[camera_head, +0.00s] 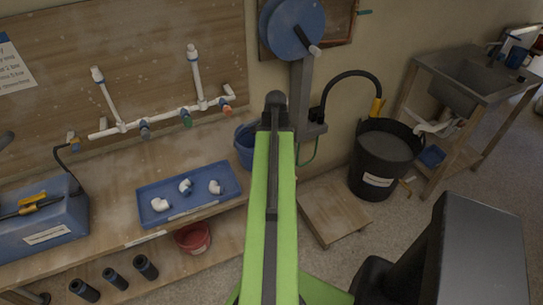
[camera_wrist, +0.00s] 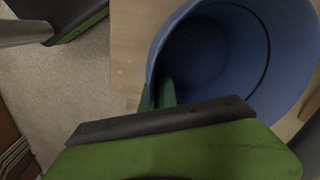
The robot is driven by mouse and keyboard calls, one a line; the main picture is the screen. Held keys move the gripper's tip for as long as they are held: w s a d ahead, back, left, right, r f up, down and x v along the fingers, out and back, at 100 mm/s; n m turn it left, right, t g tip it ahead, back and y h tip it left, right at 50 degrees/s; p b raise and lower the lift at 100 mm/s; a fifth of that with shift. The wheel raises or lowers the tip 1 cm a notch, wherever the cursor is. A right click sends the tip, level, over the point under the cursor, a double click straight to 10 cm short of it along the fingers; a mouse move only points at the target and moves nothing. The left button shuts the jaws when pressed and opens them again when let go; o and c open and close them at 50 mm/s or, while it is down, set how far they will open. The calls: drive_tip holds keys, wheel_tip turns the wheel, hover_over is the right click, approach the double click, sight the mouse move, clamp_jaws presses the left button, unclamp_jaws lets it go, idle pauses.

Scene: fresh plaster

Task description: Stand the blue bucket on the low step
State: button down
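The blue bucket (camera_head: 244,146) shows in the head view just left of my green arm, which hides its right part, at the right end of the bench. In the wrist view the blue bucket (camera_wrist: 225,45) fills the upper right, its open mouth facing the camera. My gripper (camera_wrist: 160,94) has its green fingers at the bucket's near rim and appears shut on the wall. The fingers are hidden in the head view. The low step (camera_head: 335,212), a bare wooden platform, stands on the floor right of my arm. Pale wood shows under the bucket in the wrist view.
A black tub (camera_head: 383,160) stands just right of the step's back. The bench holds a blue tray (camera_head: 190,194) with white fittings and a blue toolbox (camera_head: 42,228). A red bucket (camera_head: 193,238) sits below. A hose reel (camera_head: 293,28) hangs above.

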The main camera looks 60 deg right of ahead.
drive_tip(key=shift+f, duration=0.2)
drive_tip(key=c, duration=1.6)
unclamp_jaws()
drive_tip(key=shift+r, duration=0.1)
drive_tip(key=shift+c, duration=0.2)
wheel_tip(320, 180, up, 12)
drive_tip(key=p, duration=1.2)
drive_tip(key=shift+s+a, duration=0.15)
drive_tip(key=shift+s, duration=0.3)
drive_tip(key=shift+r, duration=0.1)
